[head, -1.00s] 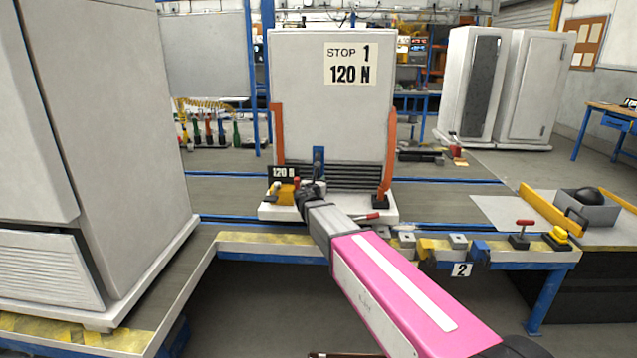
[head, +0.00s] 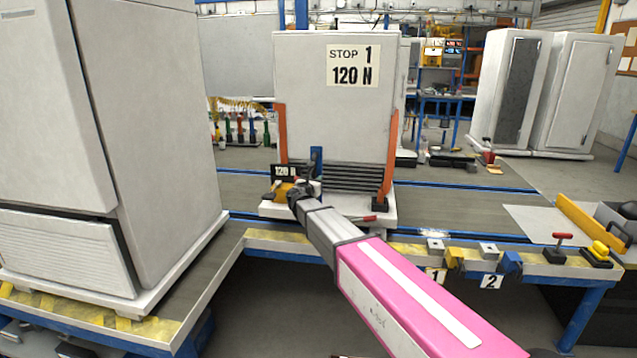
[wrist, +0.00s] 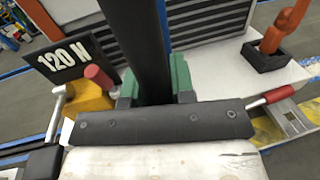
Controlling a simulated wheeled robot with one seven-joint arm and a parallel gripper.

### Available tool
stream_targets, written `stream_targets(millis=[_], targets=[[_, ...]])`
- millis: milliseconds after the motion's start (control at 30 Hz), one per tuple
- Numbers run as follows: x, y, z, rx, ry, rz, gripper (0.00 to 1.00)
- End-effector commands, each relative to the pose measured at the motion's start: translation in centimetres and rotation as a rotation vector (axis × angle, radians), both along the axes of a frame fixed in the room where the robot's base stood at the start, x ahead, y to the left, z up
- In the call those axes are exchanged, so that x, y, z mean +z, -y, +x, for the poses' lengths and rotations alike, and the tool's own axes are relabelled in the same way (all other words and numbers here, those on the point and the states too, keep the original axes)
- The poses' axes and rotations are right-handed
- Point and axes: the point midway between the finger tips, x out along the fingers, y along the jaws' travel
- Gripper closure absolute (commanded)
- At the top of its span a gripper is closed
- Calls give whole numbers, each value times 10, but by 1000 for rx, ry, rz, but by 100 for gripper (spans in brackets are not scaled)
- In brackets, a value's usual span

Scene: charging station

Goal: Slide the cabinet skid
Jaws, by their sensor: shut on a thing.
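The grey cabinet (head: 340,120) marked "STOP 1 120 N" stands upright on its pale skid (head: 278,209) in the head view. Orange strips run up both its front edges. My gripper (head: 300,192) reaches to the left front of the skid. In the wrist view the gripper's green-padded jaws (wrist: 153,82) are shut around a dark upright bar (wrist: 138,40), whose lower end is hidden. A "120 N" plate (wrist: 68,57), a yellow block (wrist: 87,98) and a red knob (wrist: 100,76) sit just left of the bar. The skid's pale top (wrist: 225,75) shows to the right.
A large grey cabinet (head: 165,140) stands close on the left, with a small gap to the skid. Blue rails (head: 470,234) run across. A bench edge with tags "1" (head: 435,276) and "2" (head: 491,281) and a red-handled clamp (head: 561,240) lies right.

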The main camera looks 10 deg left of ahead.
Motion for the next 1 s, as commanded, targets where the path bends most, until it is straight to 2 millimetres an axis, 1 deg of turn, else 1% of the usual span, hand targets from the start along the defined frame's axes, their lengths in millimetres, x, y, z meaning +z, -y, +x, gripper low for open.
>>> stream_targets(millis=[33, 67, 100, 167, 433, 567, 667, 900, 1000], targets=[[0, -5, 0, 13, -1, 0, 100], [0, -6, 1, 14, -1, 0, 100], [0, -6, 1, 15, -1, 0, 70], [0, -6, 1, 15, -1, 0, 52], [0, -4, 0, 10, 0, 0, 52], [0, -5, -7, 10, -1, 0, 52], [0, -7, -21, 11, -1, 0, 52], [0, -18, -66, 13, -1, 0, 52], [0, -22, -82, 12, -1, 0, 52]])
